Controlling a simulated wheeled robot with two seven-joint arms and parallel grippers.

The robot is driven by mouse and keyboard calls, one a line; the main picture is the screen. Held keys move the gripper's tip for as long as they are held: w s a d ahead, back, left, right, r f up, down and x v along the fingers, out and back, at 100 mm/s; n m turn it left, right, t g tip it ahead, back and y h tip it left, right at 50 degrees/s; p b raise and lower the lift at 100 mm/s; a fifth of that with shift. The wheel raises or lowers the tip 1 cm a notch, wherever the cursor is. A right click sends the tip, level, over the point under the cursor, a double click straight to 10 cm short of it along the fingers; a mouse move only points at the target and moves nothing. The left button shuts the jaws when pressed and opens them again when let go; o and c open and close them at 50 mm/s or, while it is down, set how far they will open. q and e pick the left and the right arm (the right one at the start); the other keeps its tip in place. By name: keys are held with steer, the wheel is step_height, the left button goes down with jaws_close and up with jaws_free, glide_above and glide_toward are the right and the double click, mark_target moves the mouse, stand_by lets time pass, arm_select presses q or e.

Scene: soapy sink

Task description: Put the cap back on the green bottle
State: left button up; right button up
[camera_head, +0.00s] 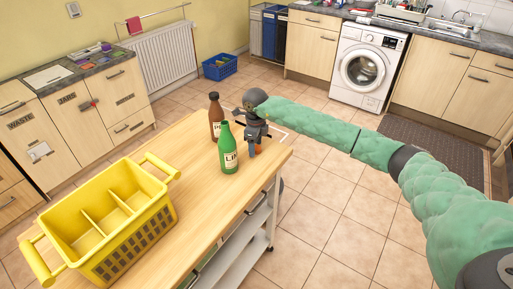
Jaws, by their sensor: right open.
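The green bottle (229,152) stands upright on the wooden table, with a white label on its front. Its top is narrow, and I cannot tell at this size whether anything sits on it. My right gripper (253,150) points down just right of the green bottle, close to the tabletop, and is open. A small orange-red patch shows beside its fingers; I cannot tell whether it is the cap. No cap shows clearly elsewhere. My left gripper is not in view.
A brown bottle (215,120) stands just behind the green one. A yellow divided crate (142,236) with raised handles fills the table's near left part. A white outline (284,137) marks the table near its far right corner. The tabletop between crate and bottles is clear.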

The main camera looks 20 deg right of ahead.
steer(key=shift+f, duration=0.15)
steer(key=c, duration=1)
steer(key=shift+c, duration=0.2)
